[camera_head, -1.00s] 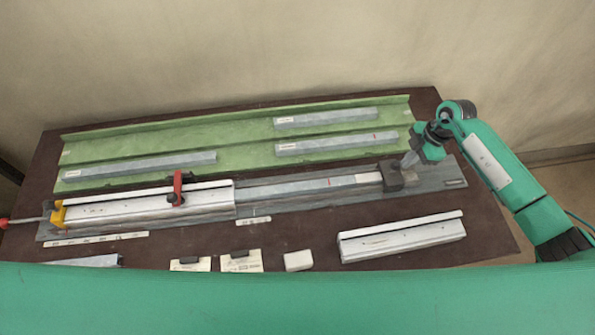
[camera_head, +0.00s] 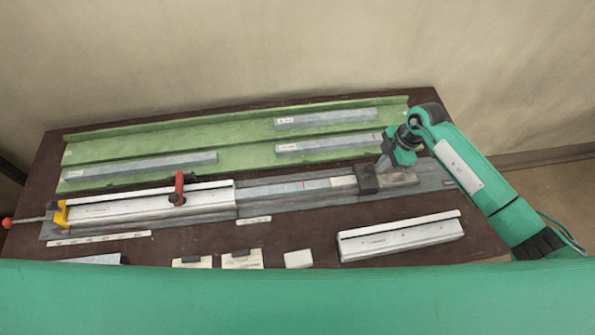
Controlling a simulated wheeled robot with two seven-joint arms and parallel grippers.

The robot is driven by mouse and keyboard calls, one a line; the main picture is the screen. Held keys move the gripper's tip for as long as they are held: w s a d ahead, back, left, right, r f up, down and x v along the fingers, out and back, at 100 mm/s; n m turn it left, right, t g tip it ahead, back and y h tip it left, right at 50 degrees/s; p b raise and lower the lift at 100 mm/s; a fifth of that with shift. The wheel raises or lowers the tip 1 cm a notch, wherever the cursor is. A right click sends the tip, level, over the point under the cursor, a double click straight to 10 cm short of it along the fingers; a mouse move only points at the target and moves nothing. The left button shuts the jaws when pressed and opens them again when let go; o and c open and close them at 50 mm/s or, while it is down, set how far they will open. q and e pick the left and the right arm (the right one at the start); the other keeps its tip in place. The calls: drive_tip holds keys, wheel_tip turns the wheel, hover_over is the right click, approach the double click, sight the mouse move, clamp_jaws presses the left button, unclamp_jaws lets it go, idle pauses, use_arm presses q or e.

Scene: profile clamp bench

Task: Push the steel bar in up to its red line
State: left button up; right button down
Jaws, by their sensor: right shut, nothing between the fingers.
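The steel bar (camera_head: 275,190) lies in line with the pale clamp profile (camera_head: 120,209) on the grey base rail. Its left end meets the profile's right end. Its thin red line (camera_head: 304,186) shows on the bare part, a short way right of the profile's edge. A pale section (camera_head: 343,183) follows at its right, up against a dark block (camera_head: 367,180) on the rail. My right gripper (camera_head: 384,164) is shut and empty, low at the block's right side; whether it touches the block I cannot tell. My left gripper is out of view.
A red-handled clamp (camera_head: 179,188) stands on the profile, and a yellow end stop (camera_head: 61,214) sits at its left. A green tray (camera_head: 240,137) behind holds several spare bars. A loose pale profile (camera_head: 400,239) and small blocks lie in front.

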drive_tip(key=p, duration=0.2)
hover_over(342, 180)
drive_tip(key=shift+r, duration=0.1)
drive_tip(key=shift+s+a+p, duration=0.2)
drive_tip(key=shift+a+p, duration=0.05)
drive_tip(key=shift+a, duration=1.1)
drive_tip(key=shift+s+a+p, duration=0.2)
drive_tip(key=shift+a, duration=1.15)
drive_tip(key=shift+s+a+p, duration=0.2)
drive_tip(key=shift+a+p, duration=0.05)
drive_tip(key=shift+a, duration=1.6)
drive_tip(key=shift+d, duration=0.1)
drive_tip(key=shift+d+p, duration=0.35)
drive_tip(key=shift+d, duration=0.35)
wheel_tip(342, 180, up, 3)
drive_tip(key=p, duration=0.2)
drive_tip(key=shift+p, duration=0.3)
wheel_tip(342, 180, up, 4)
drive_tip(key=shift+f+p, duration=0.1)
drive_tip(key=shift+p, duration=0.3)
